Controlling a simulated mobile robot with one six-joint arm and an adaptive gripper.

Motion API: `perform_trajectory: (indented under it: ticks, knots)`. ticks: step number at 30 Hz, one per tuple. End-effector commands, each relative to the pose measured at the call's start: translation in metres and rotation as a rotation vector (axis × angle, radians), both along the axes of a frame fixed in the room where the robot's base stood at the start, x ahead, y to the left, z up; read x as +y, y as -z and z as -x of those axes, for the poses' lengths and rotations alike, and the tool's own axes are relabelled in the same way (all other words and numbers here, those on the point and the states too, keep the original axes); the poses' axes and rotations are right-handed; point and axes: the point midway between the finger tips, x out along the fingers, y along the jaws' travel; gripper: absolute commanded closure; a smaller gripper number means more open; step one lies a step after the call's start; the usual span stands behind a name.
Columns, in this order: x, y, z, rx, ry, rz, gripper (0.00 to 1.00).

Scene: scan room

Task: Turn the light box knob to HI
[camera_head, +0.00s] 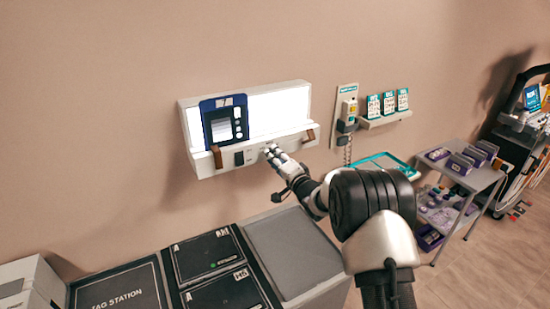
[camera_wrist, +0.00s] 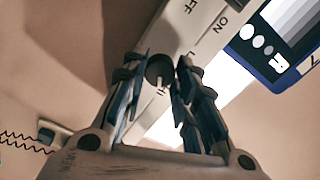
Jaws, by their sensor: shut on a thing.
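The light box (camera_head: 282,108) is a white wall panel with a lit face and a ledge along its bottom. In the wrist view its front strip (camera_wrist: 205,45) carries the letters OFF and ON and, further down, small lettering that seems to read HI. The dark round knob (camera_wrist: 158,69) sits between my fingertips, with a pale mark at its lower edge. I cannot tell its exact setting. My gripper (camera_wrist: 160,72) is shut on the knob.
A blue-framed card (camera_head: 223,120) leans on the light box's left side. Brown brackets (camera_head: 217,156) stand on the ledge. A wall handset (camera_head: 347,118) and a small shelf of cards (camera_head: 386,117) are to the right. Below are the TAG STATION counter (camera_head: 115,290) and a cart (camera_head: 480,177).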

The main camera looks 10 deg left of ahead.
Motion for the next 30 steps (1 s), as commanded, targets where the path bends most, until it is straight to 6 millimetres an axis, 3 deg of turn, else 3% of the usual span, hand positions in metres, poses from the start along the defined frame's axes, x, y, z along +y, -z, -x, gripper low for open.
perform_trajectory:
  ticks: [3,4,13,24,30]
  knots:
    - [0.0,0.0,0.0,0.001,0.0,0.001,0.97]
    - [0.0,0.0,0.0,0.001,0.0,0.001,0.72]
    - [0.0,0.0,0.0,-0.001,0.0,0.001,0.52]
    - [-0.002,0.0,0.002,0.0,0.001,0.001,0.52]
    - [-0.017,-0.001,0.024,0.001,0.002,0.001,0.52]
